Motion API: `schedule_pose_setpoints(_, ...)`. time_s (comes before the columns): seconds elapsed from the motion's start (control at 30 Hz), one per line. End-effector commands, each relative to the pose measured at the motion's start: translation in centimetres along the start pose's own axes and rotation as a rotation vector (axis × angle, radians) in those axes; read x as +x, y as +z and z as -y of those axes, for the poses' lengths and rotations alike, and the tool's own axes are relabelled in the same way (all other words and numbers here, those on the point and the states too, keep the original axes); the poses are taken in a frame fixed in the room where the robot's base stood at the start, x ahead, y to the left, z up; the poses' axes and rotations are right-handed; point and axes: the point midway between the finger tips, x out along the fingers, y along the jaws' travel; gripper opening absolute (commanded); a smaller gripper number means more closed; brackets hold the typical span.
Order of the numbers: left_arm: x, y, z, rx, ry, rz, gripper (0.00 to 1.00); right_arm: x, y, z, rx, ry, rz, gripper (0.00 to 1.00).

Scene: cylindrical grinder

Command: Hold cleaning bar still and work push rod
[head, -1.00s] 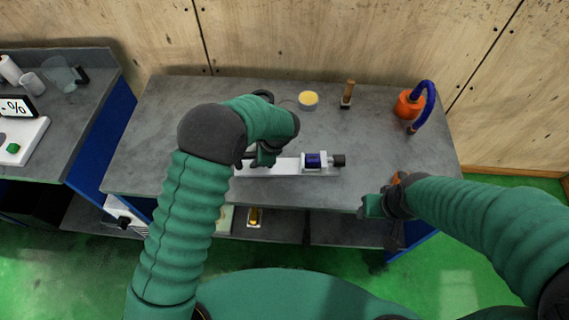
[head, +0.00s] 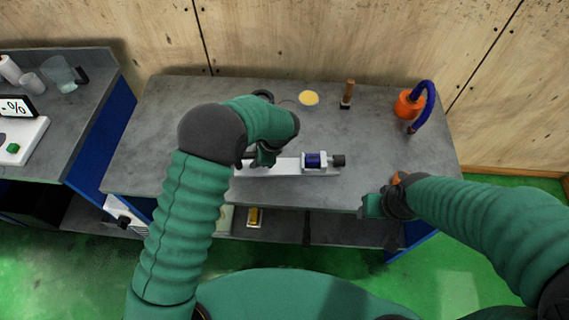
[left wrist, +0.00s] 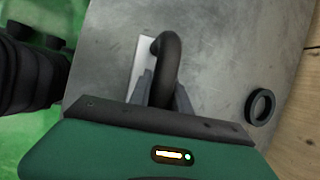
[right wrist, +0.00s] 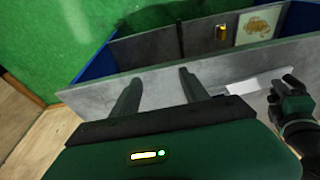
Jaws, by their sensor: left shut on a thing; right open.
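A cylindrical grinder with a long white base (head: 285,169) lies on the grey bench. A blue drum (head: 314,160) sits in its white frame, with a black knob (head: 338,160) at the right end. My left gripper (head: 264,155) is at the base's left part and hides that end. In the left wrist view a thick black curved handle (left wrist: 168,65) stands between its fingers, and the gripper is shut on it. I cannot tell which part is the cleaning bar or push rod. My right gripper (head: 372,206) is open and empty at the bench's front edge, apart from the grinder.
Behind the grinder are a yellow-topped round dish (head: 308,98), a wooden-handled brush (head: 347,95) and an orange bottle with a blue tube (head: 407,104). A black ring (left wrist: 260,106) lies beside my left gripper. A scale (head: 20,138) is on the left bench.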

Motion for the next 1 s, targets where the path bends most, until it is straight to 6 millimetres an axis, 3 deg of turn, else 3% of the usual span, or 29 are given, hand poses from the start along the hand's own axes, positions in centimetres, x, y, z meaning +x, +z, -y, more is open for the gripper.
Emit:
schedule_pose_setpoints(0.43, 0.1, 0.1, 0.0, 0.000, 0.001, 0.002, 0.00, 0.0, 0.0, 0.0, 0.000, 0.000, 0.000, 0.53)
schedule_pose_setpoints(0.57, 0.1, 0.1, 0.0, 0.000, 0.001, 0.002, 0.00, 0.0, 0.0, 0.0, 0.000, 0.000, 0.000, 0.40)
schedule_pose_setpoints(0.67, 0.1, 0.1, 0.0, 0.000, 0.001, 0.002, 0.00, 0.0, -0.2, 0.0, -0.001, 0.000, 0.001, 0.40)
schedule_pose_setpoints(0.77, 0.0, 0.1, 0.0, 0.000, 0.001, 0.002, 0.00, 0.1, -1.9, 0.3, -0.005, -0.003, 0.013, 0.40)
schedule_pose_setpoints(1.0, 0.0, 0.0, 0.0, 0.000, 0.000, 0.001, 0.00, 1.4, -11.8, 2.3, -0.034, -0.012, 0.105, 0.40)
